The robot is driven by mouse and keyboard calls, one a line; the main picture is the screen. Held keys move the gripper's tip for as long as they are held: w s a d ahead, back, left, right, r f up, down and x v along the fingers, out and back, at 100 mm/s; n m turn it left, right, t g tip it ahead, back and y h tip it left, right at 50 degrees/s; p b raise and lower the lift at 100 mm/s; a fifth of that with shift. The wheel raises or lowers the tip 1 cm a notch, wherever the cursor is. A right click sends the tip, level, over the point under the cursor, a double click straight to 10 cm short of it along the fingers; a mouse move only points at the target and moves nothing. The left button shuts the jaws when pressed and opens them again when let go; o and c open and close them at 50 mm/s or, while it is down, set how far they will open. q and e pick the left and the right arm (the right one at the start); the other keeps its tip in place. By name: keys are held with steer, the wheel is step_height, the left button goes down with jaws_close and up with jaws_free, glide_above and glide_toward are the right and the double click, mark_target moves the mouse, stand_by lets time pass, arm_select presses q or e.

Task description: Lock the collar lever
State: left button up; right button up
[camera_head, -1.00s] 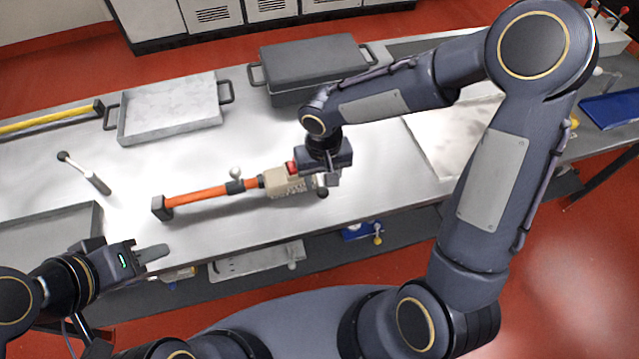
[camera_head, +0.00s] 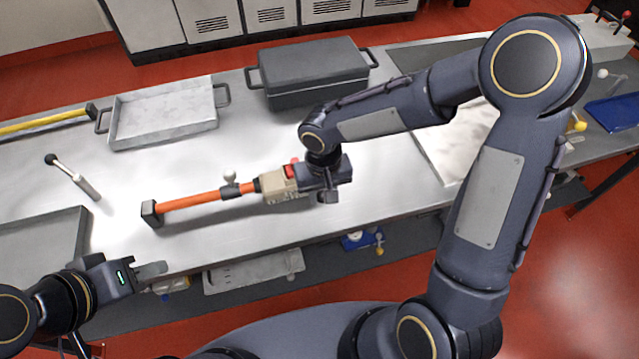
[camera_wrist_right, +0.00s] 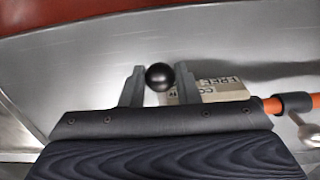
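A beige collar block (camera_head: 277,187) with a red part on top sits at the right end of an orange rod (camera_head: 195,199) on the bench. In the right wrist view the block (camera_wrist_right: 213,90) carries upside-down lettering, partly hidden by my gripper. A black ball knob (camera_wrist_right: 160,77), seemingly the lever's end, lies between the fingers of my right gripper (camera_wrist_right: 160,86), nearer the right-hand finger. The fingers are open; a gap shows on the left of the knob. In the head view my right gripper (camera_head: 328,193) hides the lever. My left gripper (camera_head: 152,271) is off the bench's front edge, its opening unclear.
A dark clamp with a pale ball (camera_head: 230,177) sits on the rod, and a dark end block (camera_head: 151,213) at its left end. A metal tray (camera_head: 165,138), a dark lidded case (camera_head: 312,98) and a loose black-tipped handle (camera_head: 75,178) stand around. The bench between them is clear.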

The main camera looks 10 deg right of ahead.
steer(key=shift+c, duration=0.6)
steer(key=shift+w+d+n+p, duration=0.1)
steer(key=shift+d+n+p, duration=0.4)
steer(key=shift+d+n, duration=0.6)
steer(key=shift+c, duration=0.2)
steer(key=shift+a+n, duration=0.1)
steer(key=shift+n, duration=0.2)
steer(key=shift+d+n, duration=0.25)
steer(key=shift+n, duration=0.05)
steer(key=shift+w+d+n+p, duration=0.25)
steer(key=shift+d+n+p, duration=0.3)
steer(key=shift+n, duration=0.25)
